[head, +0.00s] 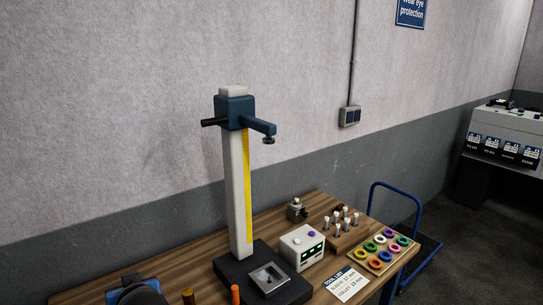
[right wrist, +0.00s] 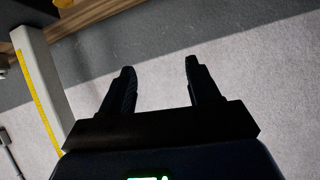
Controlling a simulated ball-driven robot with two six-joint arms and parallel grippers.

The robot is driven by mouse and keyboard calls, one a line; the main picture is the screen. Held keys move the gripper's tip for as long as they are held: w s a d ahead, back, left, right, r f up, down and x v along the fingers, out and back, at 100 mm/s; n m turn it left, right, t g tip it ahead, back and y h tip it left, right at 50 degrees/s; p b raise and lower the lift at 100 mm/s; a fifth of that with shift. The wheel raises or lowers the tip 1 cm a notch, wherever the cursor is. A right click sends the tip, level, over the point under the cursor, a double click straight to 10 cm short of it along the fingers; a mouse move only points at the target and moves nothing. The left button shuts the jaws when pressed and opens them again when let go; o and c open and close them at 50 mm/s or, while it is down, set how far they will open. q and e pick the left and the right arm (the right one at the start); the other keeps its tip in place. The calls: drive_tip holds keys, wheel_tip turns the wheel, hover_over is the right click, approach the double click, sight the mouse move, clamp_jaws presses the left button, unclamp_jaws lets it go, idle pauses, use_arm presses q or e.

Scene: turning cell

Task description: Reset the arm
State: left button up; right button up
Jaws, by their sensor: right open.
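My right gripper (right wrist: 158,82) shows in the right wrist view with its two dark fingers apart and nothing between them. Behind the fingers is only the grey and pale wall. My left gripper is in neither view. The head view shows a wooden table (head: 190,240) with a tall white column stand (head: 236,190) that carries a yellow scale and a blue head. The column also shows at the left of the right wrist view (right wrist: 42,80).
A blue trolley (head: 415,262) stands right of the table.

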drive_tip(key=d+f+t+y+b, duration=0.15)
drive_tip(key=d+f+t, duration=0.3)
drive_tip(key=d, duration=0.85)
drive_tip(key=d+f+t+y, duration=0.2)
drive_tip(key=d+f+t, duration=0.25)
drive_tip(key=d, duration=0.85)
drive_tip(key=s+d+f+m+h+b, duration=0.1)
drive_tip(key=s+d+f+m+h, duration=0.2)
drive_tip(key=s+d, duration=0.7)
drive_tip(key=s+d+f+m+h+b, duration=0.1)
drive_tip(key=s+d+f+m+h, duration=0.1)
drive_tip(key=s+d+f+h, duration=0.5)
drive_tip(key=s+d+f, duration=0.1)
drive_tip(key=s+d, duration=0.3)
drive_tip(key=d, duration=0.4)
drive_tip(key=shift+s+f+m+b, duration=0.15)
drive_tip(key=shift+f+m+b, duration=0.15)
drive_tip(key=shift+f+m, duration=0.1)
drive_tip(key=shift+h, duration=0.25)
